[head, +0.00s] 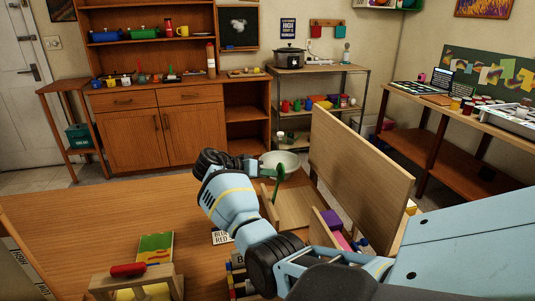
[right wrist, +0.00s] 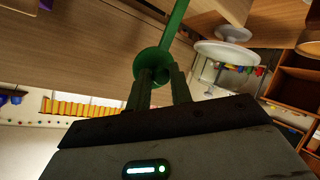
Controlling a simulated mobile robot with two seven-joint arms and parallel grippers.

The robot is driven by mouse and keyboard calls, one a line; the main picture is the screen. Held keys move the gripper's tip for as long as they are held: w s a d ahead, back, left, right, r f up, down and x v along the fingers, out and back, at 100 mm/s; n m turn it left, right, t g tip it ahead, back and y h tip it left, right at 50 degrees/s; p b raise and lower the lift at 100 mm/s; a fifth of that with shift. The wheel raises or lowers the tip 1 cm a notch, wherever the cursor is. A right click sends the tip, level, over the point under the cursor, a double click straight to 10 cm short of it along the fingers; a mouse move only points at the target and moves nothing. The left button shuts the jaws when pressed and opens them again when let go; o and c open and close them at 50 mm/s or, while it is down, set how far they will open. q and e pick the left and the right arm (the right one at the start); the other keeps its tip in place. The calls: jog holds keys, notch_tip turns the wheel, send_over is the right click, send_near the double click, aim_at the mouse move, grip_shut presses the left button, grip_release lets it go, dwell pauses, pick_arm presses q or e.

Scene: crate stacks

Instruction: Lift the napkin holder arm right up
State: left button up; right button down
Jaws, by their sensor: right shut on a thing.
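The napkin holder arm (head: 278,179) is a slim green bar with a rounded end, beside a wooden board in the head view. In the right wrist view the green arm (right wrist: 172,32) runs up from a round green end between my fingers. My right gripper (head: 261,167) reaches in from the left of it, partly hidden behind my own wrist. In the right wrist view my right gripper (right wrist: 160,88) is shut on the green arm. The arm's lower mount is hard to make out. My left gripper is not in view.
A wooden block with a red cylinder (head: 128,270) sits at the front left. The left tabletop (head: 85,222) is mostly clear.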

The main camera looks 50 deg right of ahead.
jog(key=shift+w+a+f, duration=0.2)
jog(key=shift+a+f, duration=0.15)
jog(key=shift+f, duration=0.1)
jog(key=shift+w+a+f, duration=0.15)
jog(key=shift+a+f, duration=0.15)
jog(key=shift+f, duration=0.15)
jog(key=c, duration=1.6)
grip_release()
jog(key=o, duration=0.3)
jog(key=shift+w+d+f, duration=0.15)
jog(key=shift+w+d, duration=0.15)
jog(key=shift+d, duration=0.1)
jog(key=shift+r+b+v, duration=0.15)
jog(key=shift+b+v, duration=0.1)
jog(key=shift+v, duration=1.85)
jog(key=shift+r+b+v, duration=0.15)
jog(key=shift+b+v, duration=0.05)
jog(key=shift+v, duration=1.85)
jog(key=shift+s+d, duration=0.1)
jog(key=shift+s, duration=0.05)
